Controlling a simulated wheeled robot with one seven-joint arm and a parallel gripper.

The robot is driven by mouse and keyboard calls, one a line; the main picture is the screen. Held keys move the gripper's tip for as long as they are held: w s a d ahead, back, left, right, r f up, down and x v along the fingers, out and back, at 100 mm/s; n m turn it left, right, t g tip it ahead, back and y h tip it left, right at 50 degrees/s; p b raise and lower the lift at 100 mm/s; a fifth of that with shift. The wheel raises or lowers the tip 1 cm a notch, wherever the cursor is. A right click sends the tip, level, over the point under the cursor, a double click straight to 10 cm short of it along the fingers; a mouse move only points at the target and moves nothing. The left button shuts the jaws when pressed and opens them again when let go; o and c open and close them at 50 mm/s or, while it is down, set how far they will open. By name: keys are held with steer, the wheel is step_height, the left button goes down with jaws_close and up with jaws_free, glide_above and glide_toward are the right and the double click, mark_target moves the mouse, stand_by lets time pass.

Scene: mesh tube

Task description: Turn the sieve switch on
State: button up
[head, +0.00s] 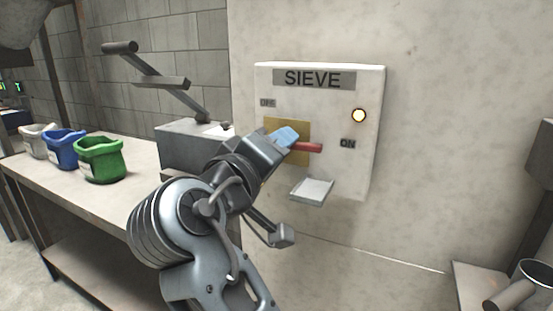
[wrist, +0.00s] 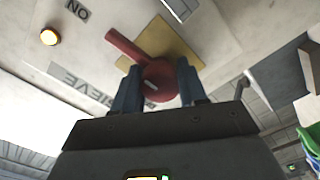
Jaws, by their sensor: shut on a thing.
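The white SIEVE box (head: 330,84) is on the wall, with OFF at its upper left and ON at its right. Its red switch (head: 308,147) sits on a yellow plate (head: 273,124). The switch's lever points right toward the ON label (head: 347,143). The round lamp (head: 358,115) glows yellow-white. My gripper (head: 287,138) covers the switch's hub in the head view. In the wrist view my gripper (wrist: 158,84) has a blue finger on each side of the red hub (wrist: 159,87), shut on it. The lever extends up and left there.
A grey lever machine (head: 180,140) stands on the bench (head: 72,185) to the left, near green (head: 100,160), blue (head: 62,149) and white sacks. A metal cup (head: 535,278) is at lower right. The wall right of the box is bare.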

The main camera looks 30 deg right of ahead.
steer(key=shift+f+m, duration=0.2)
steer(key=shift+m, duration=0.3)
steer(key=o, duration=1.1)
steer(key=shift+r, duration=0.15)
steer(key=shift+c, duration=0.2)
steer(key=v, duration=0.7)
steer(key=shift+s+a+b, duration=0.25)
steer(key=shift+a+b, duration=0.05)
steer(key=shift+b, duration=0.1)
